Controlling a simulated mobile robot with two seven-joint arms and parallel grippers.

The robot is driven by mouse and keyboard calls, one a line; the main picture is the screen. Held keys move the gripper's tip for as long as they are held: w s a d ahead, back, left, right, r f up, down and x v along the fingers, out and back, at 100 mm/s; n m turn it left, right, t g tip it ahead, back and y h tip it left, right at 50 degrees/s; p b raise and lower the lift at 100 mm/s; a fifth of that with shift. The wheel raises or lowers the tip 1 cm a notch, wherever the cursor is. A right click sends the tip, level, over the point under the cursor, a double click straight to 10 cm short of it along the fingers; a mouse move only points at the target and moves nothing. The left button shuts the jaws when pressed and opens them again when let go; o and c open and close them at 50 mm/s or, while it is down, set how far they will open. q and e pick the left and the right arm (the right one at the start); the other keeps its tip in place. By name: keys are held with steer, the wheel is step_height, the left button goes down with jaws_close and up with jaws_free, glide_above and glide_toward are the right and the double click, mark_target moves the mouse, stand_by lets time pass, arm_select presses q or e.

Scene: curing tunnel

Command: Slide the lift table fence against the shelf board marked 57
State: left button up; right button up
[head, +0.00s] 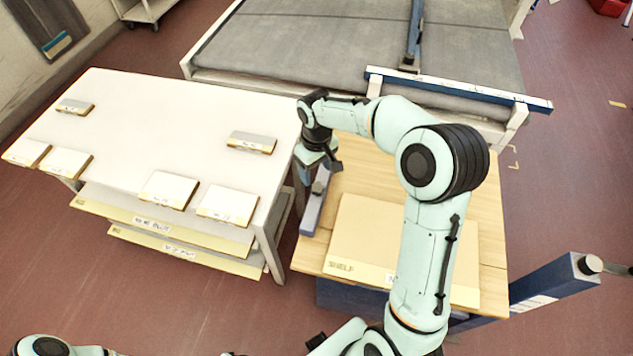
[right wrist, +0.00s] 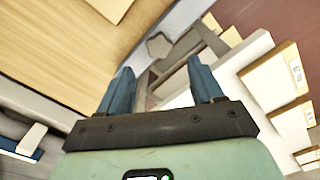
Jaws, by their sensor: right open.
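The lift table (head: 482,218) has a pale wooden top. A shelf board (head: 365,235) lies on it, marked "SHELF"; its number is behind my right arm. The fence (head: 312,212), a short blue-grey bar, stands at the table's left edge, with a strip of bare wood between it and the board. My right gripper (head: 320,163) is over the fence's far end, pointing down. In the right wrist view its two blue fingers (right wrist: 160,88) are apart, and a grey knob-like part (right wrist: 158,45) shows beyond them. I cannot tell whether they touch the fence. My left gripper is out of view.
A white table (head: 185,120) with several small labelled blocks stands close on the left, boards on its lower shelf. A grey conveyor bed (head: 300,40) with a blue-white rail (head: 455,88) lies behind. A blue beam (head: 555,282) juts out at the lower right.

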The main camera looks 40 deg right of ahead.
mark_target(316, 186)
step_height(316, 186, down, 7)
steer(key=shift+r, duration=0.2)
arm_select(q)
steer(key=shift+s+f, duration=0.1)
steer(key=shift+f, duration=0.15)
